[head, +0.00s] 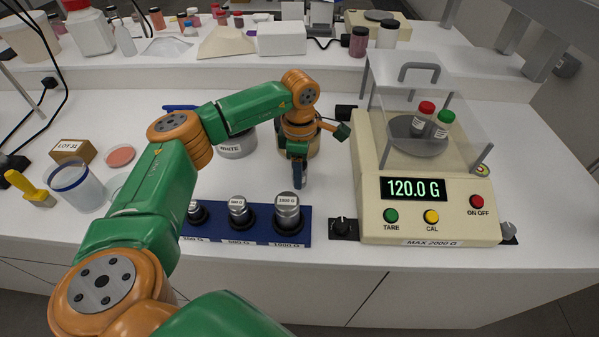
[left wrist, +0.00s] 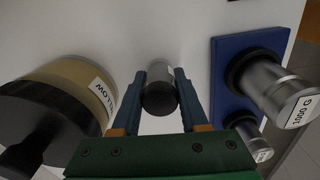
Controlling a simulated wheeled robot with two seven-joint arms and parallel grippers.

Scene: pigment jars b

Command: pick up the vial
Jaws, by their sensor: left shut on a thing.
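In the head view the fingers hide most or all of this vial. Whether it touches the bench is hard to tell. My right gripper is not in view.
A blue block (head: 225,238) holds metal weights just in front. The scale (head: 440,225), reading 120.0 G, stands right, with red-capped (head: 424,112) and green-capped (head: 443,121) jars under its clear cover. A tan, black-lidded jar (left wrist: 70,95) is close left of the fingers.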

